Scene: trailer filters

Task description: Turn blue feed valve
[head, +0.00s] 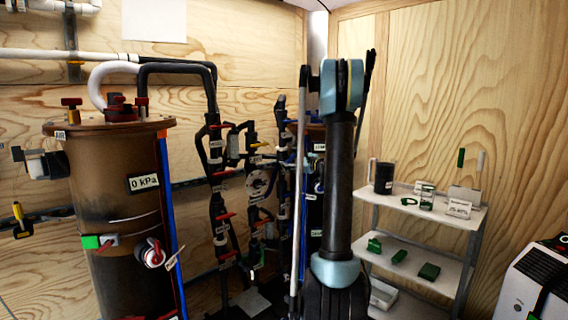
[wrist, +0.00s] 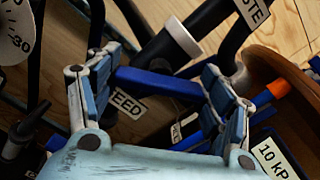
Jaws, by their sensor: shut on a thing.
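The blue feed valve handle (wrist: 165,85) is a flat blue bar in the wrist view, running across between my fingers. A white label (wrist: 128,104) ending in "EED" sits just beneath it, partly covered. My gripper (wrist: 163,72) has one finger at each end of the bar and is shut on it. In the head view my arm stands in front of the pipework, and I cannot make out the gripper or this handle there.
A brown tank (head: 105,222) marked 0 kPa stands at the left. Black pipes with red handles (head: 222,215) crowd the middle. A white shelf (head: 425,205) with green parts stands at the right. In the wrist view, a label reading 10 kPa (wrist: 275,158) and dark pipes are close by.

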